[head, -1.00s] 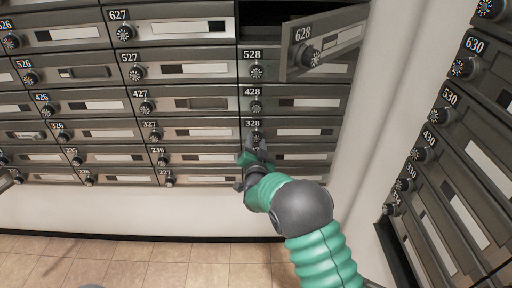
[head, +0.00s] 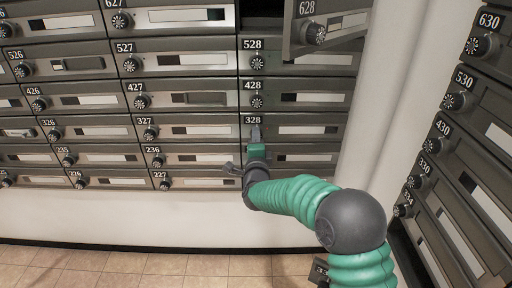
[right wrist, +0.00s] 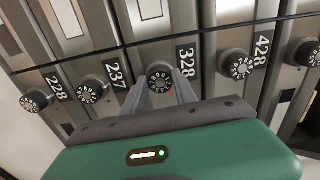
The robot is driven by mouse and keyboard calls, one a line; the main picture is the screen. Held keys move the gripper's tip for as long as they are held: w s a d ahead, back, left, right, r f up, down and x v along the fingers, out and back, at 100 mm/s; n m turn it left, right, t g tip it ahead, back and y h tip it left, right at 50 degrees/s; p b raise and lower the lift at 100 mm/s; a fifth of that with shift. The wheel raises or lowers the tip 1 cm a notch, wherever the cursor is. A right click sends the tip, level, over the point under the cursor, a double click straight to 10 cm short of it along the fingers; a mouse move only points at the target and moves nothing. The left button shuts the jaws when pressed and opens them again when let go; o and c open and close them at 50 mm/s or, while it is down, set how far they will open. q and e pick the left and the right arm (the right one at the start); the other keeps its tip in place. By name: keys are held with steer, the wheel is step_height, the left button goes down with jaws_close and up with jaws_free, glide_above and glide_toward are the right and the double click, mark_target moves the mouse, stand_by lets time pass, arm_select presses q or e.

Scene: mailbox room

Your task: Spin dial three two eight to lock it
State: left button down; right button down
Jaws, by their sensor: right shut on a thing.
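The dial of 328 (right wrist: 160,77) is a round black knob with white numbers, beside the 328 label in the right wrist view. My right gripper (right wrist: 161,90) is shut on it, one finger on each side. In the head view my right gripper (head: 255,136) covers that dial, below the 328 label. The door of mailbox 328 (head: 343,130) is flush with its neighbours. The number the dial points to is too small to read. My left gripper is not in view.
Dial 428 (head: 257,102) is directly above, and dial 327 (head: 150,134) is to the left. The door of 628 (head: 350,22) stands open above. A white pillar (head: 385,100) and another mailbox bank (head: 460,140) are on the right.

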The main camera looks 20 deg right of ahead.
steer(key=shift+f+m+b, duration=0.2)
steer(key=shift+m+b, duration=4.25)
steer(key=shift+b, duration=0.15)
steer(key=shift+f+m+b, duration=0.2)
steer(key=shift+m+b, duration=4.25)
steer(key=shift+b, duration=0.15)
steer(key=c, duration=1)
jaws_free()
steer(key=shift+w+d, duration=0.1)
steer(key=shift+o, duration=0.2)
steer(key=shift+r, duration=0.25)
